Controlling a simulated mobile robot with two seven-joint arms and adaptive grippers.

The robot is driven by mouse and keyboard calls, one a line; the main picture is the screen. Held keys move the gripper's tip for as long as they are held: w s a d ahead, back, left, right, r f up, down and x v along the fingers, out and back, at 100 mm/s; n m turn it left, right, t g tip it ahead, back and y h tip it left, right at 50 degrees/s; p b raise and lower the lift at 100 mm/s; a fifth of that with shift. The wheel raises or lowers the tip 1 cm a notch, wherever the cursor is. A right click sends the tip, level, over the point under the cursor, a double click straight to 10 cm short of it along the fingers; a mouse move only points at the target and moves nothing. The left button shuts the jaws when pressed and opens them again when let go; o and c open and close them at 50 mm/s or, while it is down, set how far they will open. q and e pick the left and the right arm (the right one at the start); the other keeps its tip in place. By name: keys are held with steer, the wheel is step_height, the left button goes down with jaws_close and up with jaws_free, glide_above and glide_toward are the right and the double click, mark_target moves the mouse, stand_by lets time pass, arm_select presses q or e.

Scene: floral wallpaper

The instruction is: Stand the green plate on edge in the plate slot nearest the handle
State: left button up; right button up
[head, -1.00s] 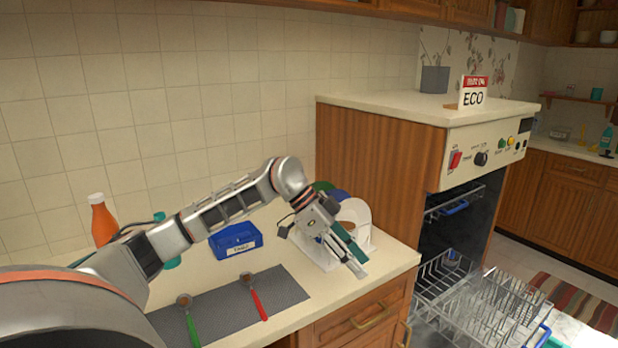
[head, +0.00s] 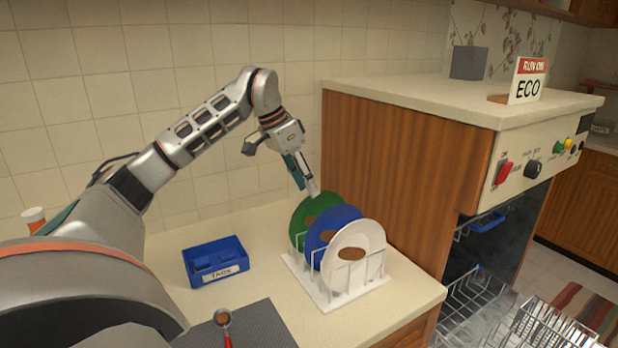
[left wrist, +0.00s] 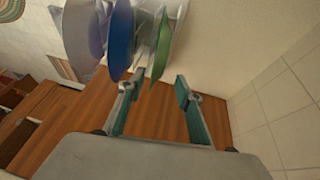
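The green plate (head: 301,219) stands on edge at the back of a white plate rack (head: 318,293) on the counter; it also shows in the left wrist view (left wrist: 162,48). In front of it stand a blue plate (head: 331,225) and a white plate (head: 362,237) with a brown stain. My left gripper (head: 310,191) is just above the green plate's top edge, pointing down. In the left wrist view the gripper (left wrist: 156,93) is open, with the green plate's edge close to its fingertips. A wire dishwasher rack (head: 545,328) is pulled out at bottom right. My right gripper is not in view.
The wooden dishwasher cabinet (head: 395,175) rises right of the plate rack, with an ECO sign (head: 529,82) on top. A blue box (head: 216,262), a grey mat (head: 250,325) and a red-handled spoon (head: 223,318) lie to the left. An upper rack has a blue handle (head: 487,221).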

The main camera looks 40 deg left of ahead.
mark_target(317, 205)
arm_select(q)
steer(key=shift+w+d+f, duration=0.1)
steer(key=shift+w+f, duration=0.05)
steer(key=shift+f, duration=0.2)
steer(key=x, duration=0.5)
steer(key=shift+d+f+b, duration=0.15)
steer(key=shift+f+b, duration=0.15)
steer(key=shift+b, duration=0.05)
steer(key=shift+w+d+f, duration=0.1)
steer(key=shift+w+f, duration=0.2)
steer(key=shift+f, duration=0.3)
jaws_close()
steer(key=shift+r, duration=0.15)
